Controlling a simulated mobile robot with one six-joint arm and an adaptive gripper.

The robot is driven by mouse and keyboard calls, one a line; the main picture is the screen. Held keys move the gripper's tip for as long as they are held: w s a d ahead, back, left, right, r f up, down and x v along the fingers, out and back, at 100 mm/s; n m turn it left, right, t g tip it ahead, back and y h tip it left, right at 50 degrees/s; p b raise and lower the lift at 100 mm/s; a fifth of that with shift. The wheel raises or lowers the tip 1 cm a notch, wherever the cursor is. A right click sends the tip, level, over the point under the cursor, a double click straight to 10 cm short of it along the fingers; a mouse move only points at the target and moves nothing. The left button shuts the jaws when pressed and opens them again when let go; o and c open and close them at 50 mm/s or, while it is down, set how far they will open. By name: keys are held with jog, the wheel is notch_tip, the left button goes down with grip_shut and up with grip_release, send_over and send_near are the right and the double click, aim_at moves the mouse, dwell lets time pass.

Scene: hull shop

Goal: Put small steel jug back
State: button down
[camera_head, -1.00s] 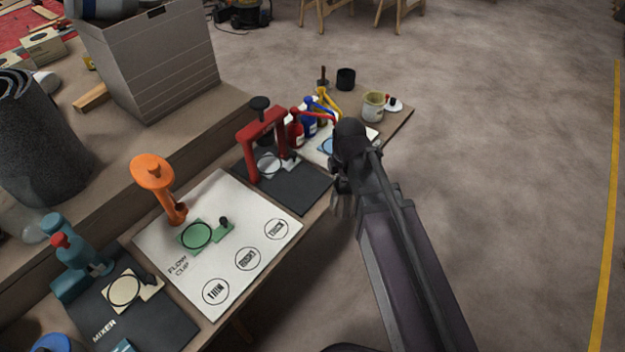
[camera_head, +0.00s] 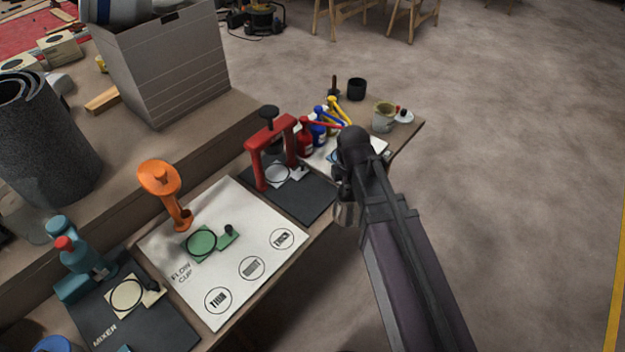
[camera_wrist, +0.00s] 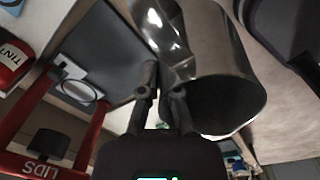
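The small steel jug (camera_wrist: 218,50) fills the upper middle of the wrist view, shiny and tilted in the picture, its dark open mouth toward the camera. My gripper (camera_wrist: 163,85) has its two fingers close together at the jug's near side, apparently shut on its handle; the grip itself is partly hidden. In the head view my gripper (camera_head: 346,190) hangs just off the bench's front edge, with a bit of the jug (camera_head: 345,214) showing below it. The bench (camera_head: 335,222) lies to its left.
A red lid press (camera_head: 285,132) stands on a dark mat. Left of it are a white flow cup sheet (camera_head: 215,285), an orange stand (camera_head: 160,180) and a teal mixer (camera_head: 75,260). Tint bottles (camera_head: 305,140) and a pot (camera_head: 384,117) stand at the far end. Floor right is clear.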

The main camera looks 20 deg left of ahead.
jog(key=w+a+f+b, duration=0.1)
jog(key=w+a, duration=0.4)
jog(key=a, duration=0.7)
jog(key=shift+w, duration=0.25)
jog(key=shift+d+f, duration=0.1)
jog(key=shift+f, duration=0.05)
jog(key=shift+f+b, duration=1.75)
jog(key=shift+b, duration=0.1)
jog(key=shift+f, duration=0.1)
jog(key=c, duration=0.8)
grip_release()
notch_tip(320, 180, up, 12)
jog(key=p, duration=1.2)
jog(key=shift+s+d, duration=0.2)
jog(key=shift+s, duration=0.1)
